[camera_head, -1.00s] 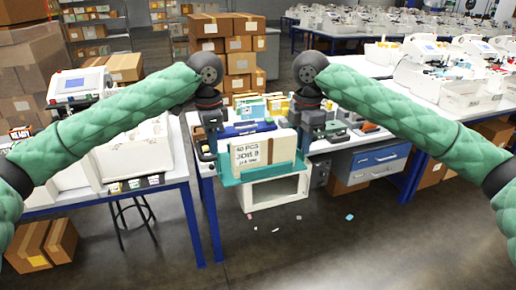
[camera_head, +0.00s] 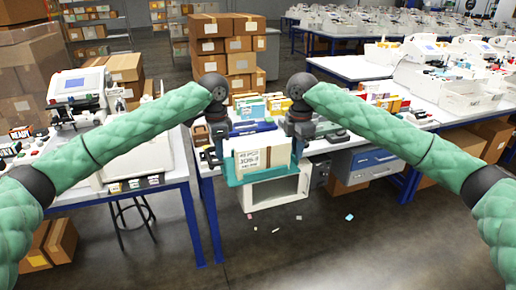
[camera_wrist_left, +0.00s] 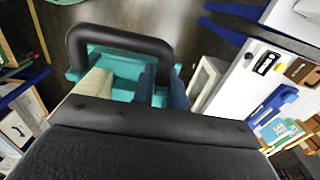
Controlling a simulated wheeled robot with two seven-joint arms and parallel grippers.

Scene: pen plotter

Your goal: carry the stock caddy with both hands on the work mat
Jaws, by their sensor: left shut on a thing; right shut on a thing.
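The stock caddy (camera_head: 233,178) is a teal tray holding an upright tan stack with a printed label (camera_head: 262,159). It is at the front edge of the middle table in the head view. My left gripper (camera_head: 215,152) is shut at its left end, and my right gripper (camera_head: 300,138) is shut at its right end. In the left wrist view, a black loop (camera_wrist_left: 120,40) shows above the teal caddy (camera_wrist_left: 118,64); the jaw contact is hidden. The caddy looks about level. I cannot make out the work mat.
A white open box (camera_head: 275,192) is below the caddy. Colored packs (camera_head: 250,108) stand behind it on the table. A blue-grey drawer unit (camera_head: 372,158) is at the right. A machine (camera_head: 85,95) is on the left table. Small scraps lie on the floor.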

